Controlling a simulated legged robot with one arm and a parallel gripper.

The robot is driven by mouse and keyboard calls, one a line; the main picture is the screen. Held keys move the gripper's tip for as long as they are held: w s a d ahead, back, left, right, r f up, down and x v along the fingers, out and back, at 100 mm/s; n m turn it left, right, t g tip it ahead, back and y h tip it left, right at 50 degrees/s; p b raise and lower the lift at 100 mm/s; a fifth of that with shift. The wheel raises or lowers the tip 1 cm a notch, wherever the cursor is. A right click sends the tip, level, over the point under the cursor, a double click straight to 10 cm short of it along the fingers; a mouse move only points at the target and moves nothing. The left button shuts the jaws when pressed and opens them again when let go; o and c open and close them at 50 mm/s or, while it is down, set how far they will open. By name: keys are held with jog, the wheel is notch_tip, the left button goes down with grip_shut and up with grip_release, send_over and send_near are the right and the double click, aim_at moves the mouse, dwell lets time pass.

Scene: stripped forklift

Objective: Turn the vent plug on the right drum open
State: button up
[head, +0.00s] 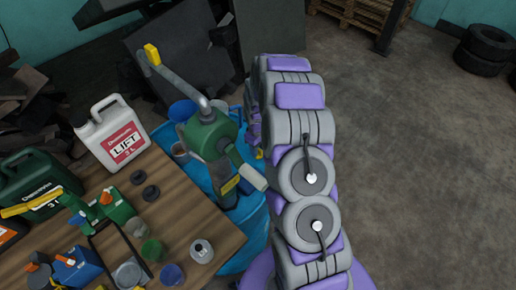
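A blue drum (258,232) stands beside the wooden table, partly behind my purple and grey arm. A green hand pump (205,135) with a grey pipe rises in front of or on the blue drums. More blue surface shows behind the pump, but I cannot tell where one drum ends and another begins. The vent plug cannot be made out. A small yellow spot shows at the arm's left edge, too small to identify. My arm reaches away from the camera and bends down at its far end. My gripper is hidden behind the arm links.
Pallets (365,14) and stacked tires (486,48) stand at the back. The concrete floor on the right is clear.

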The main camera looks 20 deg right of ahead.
notch_tip(320, 180, up, 16)
jog(key=p, duration=0.1)
jog(key=shift+r, duration=0.25)
dwell(0.5)
